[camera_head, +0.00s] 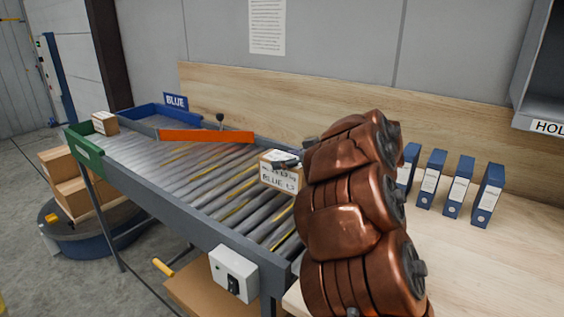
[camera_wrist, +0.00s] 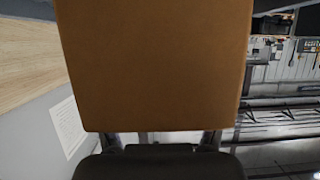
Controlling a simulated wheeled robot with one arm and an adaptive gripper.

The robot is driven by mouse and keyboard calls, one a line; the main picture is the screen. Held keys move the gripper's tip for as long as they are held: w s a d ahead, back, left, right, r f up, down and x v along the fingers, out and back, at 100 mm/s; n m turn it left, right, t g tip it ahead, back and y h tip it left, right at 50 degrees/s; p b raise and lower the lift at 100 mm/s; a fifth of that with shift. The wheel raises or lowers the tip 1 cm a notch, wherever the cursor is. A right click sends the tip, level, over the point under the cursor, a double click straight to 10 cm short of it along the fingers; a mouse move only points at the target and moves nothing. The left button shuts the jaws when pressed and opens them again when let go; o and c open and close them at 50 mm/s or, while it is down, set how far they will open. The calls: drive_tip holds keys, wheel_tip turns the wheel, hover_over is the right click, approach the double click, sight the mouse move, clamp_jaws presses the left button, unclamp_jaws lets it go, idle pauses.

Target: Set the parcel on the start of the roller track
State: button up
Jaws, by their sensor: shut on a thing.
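A small cardboard parcel (camera_head: 281,172) with a white label reading BLUE shows in the head view over the near right end of the roller track (camera_head: 205,184). My gripper (camera_head: 290,163) is at the parcel, mostly hidden behind my copper-coloured arm. In the wrist view the parcel (camera_wrist: 152,65) fills the upper middle as a plain brown face, with my gripper (camera_wrist: 165,138) shut on it from below in the picture. I cannot tell whether the parcel touches the rollers.
An orange diverter bar (camera_head: 206,135) crosses the track. A blue bin end (camera_head: 150,114) and a green one (camera_head: 82,148) are at the far end, with another box (camera_head: 105,123) there. Blue binders (camera_head: 458,187) stand on the wooden bench (camera_head: 470,262) at right. A control box (camera_head: 233,274) hangs in front.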

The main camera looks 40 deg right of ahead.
drive_tip(key=shift+w+d+r, duration=0.1)
drive_tip(key=shift+d+r, duration=0.05)
drive_tip(key=shift+d, duration=0.1)
drive_tip(key=shift+f+b, duration=0.3)
drive_tip(key=shift+f, duration=1.5)
drive_tip(key=o, duration=1.8)
drive_tip(key=shift+f, duration=0.15)
drive_tip(key=v, duration=1.2)
drive_tip(key=shift+d+p, duration=0.1)
drive_tip(key=shift+p, duration=0.25)
